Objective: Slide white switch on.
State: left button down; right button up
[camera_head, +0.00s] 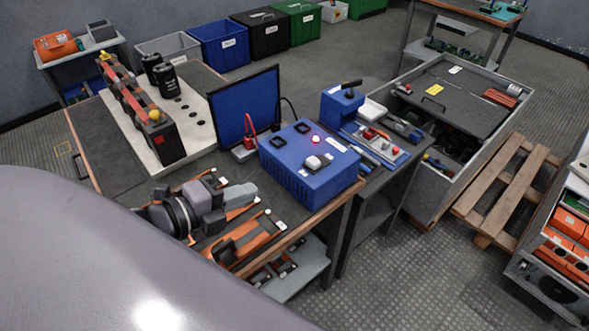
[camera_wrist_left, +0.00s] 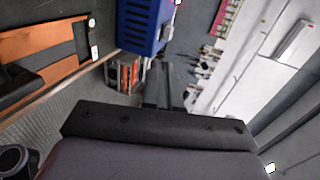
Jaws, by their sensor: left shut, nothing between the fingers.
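A blue box (camera_head: 300,175) stands on the dark workbench, near its right front corner. I cannot tell the switch's position. My left gripper (camera_head: 248,194) is over the front of the bench, left of the blue box and apart from it. It is shut and empty. The left wrist view shows its fingers (camera_wrist_left: 164,88) together, with part of the blue box (camera_wrist_left: 147,22) at the top. The switch is not visible there. My right gripper is not in view.
Orange and black tools (camera_head: 245,240) lie at the bench's front edge. A dark blue panel (camera_head: 245,107) stands behind the box, with a red clamp (camera_head: 247,144) nearby. Black capacitors (camera_head: 165,79) stand at the back left. Another tool bench (camera_head: 385,165) adjoins on the right.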

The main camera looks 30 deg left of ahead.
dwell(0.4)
pick_arm(q)
send_near(310, 162)
jog(key=w+f, duration=0.1)
jog(key=w+d+f, duration=0.1)
jog(key=w, duration=0.1)
jog(key=shift+w+d+f+b, duration=0.2)
jog(key=shift+w+f+b, duration=0.05)
jog(key=shift+f+b, duration=0.1)
jog(key=shift+w+d, duration=0.2)
jog(key=shift+w, duration=0.3)
jog(key=shift+w+d, duration=0.2)
jog(key=shift+w, duration=0.3)
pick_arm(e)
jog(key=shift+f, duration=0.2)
pick_arm(q)
jog(key=shift+w, duration=0.1)
jog(key=shift+w+d+r+p, duration=0.1)
jog(key=shift+w+p, duration=0.2)
jog(key=shift+w+d, duration=0.3)
jog(key=shift+w, duration=0.65)
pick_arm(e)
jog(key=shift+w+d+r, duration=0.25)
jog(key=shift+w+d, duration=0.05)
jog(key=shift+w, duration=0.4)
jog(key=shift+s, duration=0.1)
